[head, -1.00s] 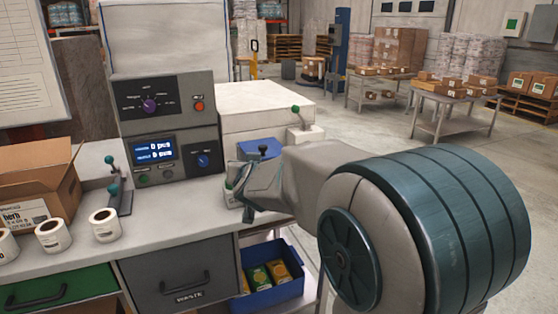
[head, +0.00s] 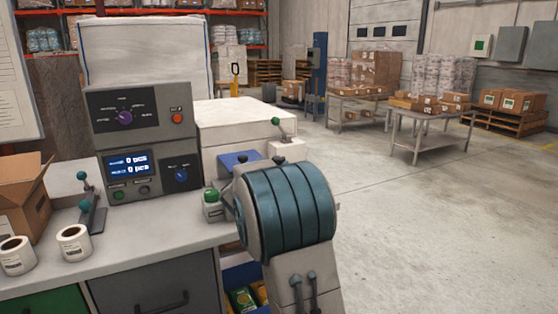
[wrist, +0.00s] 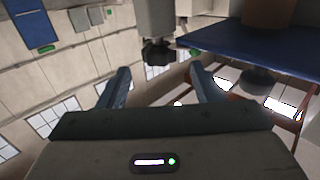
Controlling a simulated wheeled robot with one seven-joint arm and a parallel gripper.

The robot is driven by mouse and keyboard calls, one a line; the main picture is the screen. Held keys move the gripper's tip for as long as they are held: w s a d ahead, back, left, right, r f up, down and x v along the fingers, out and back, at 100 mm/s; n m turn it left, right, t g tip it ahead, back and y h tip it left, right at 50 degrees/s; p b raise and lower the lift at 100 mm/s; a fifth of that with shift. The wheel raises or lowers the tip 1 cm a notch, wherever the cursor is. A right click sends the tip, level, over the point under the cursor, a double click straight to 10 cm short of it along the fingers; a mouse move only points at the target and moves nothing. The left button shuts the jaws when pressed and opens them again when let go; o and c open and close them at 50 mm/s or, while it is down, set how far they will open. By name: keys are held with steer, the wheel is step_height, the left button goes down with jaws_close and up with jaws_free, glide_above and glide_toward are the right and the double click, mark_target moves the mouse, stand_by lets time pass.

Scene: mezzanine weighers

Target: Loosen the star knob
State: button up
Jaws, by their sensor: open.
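A dark, lobed knob (wrist: 157,52), which looks like the star knob, sits at the end of a pale grey post near the top middle of the wrist view. My gripper (wrist: 160,84) is open, its two blue-grey fingers apart with nothing between them. The knob appears beyond the fingertips, roughly in line with the gap, and not touched. In the head view my own arm hides the gripper. A small dark knob (head: 279,159) shows there beside the blue plate (head: 240,158); I cannot tell if it is the same one.
In the wrist view a blue plate (wrist: 258,45) is close on the right. In the head view a grey control panel (head: 143,140), a white housing (head: 240,130) and a green button box (head: 213,206) stand on the bench. Label rolls (head: 75,243) lie left. Open floor (head: 430,230) is right.

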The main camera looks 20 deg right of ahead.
mark_target(276, 161)
steer(key=x, duration=0.6)
steer(key=shift+c, duration=0.2)
steer(key=c, duration=0.9)
